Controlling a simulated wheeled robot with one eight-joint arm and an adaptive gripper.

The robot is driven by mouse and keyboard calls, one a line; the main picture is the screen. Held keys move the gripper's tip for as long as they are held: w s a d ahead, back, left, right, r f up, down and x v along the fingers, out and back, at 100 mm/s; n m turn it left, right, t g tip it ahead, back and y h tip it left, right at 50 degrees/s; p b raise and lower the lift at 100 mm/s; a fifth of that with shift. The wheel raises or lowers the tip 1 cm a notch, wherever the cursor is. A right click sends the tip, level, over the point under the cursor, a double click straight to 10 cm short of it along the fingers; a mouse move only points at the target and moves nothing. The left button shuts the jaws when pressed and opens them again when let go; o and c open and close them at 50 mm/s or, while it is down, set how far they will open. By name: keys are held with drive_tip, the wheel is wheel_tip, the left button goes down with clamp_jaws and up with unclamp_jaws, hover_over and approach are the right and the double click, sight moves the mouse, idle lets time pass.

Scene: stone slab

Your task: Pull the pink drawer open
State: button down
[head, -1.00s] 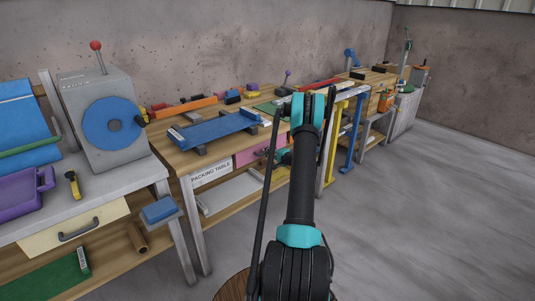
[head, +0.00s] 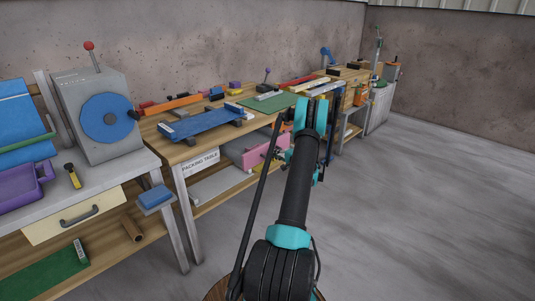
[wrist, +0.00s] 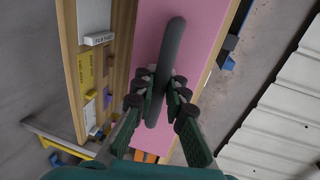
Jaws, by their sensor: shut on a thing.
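The pink drawer (head: 264,148) stands pulled out from under the packing table in the head view, its grey side showing behind the pink front. In the wrist view its pink front (wrist: 200,45) fills the middle, with a dark bar handle (wrist: 171,50) across it. My gripper (wrist: 157,92) is shut on this handle, with fingers on both sides of it. In the head view my arm hides most of my gripper and the handle.
The packing table (head: 205,142) holds a blue tray-like piece (head: 205,122) and a green mat (head: 267,102). A grey bench with a cream drawer (head: 78,214) stands at left. The floor (head: 420,190) at right is clear.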

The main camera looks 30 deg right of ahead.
drive_tip(key=shift+f+v, duration=0.2)
drive_tip(key=shift+v, duration=0.8)
drive_tip(key=shift+f+v, duration=0.25)
drive_tip(key=shift+v, duration=0.8)
drive_tip(key=c, duration=1.5)
unclamp_jaws()
drive_tip(key=shift+c, duration=0.2)
drive_tip(key=v, duration=1.2)
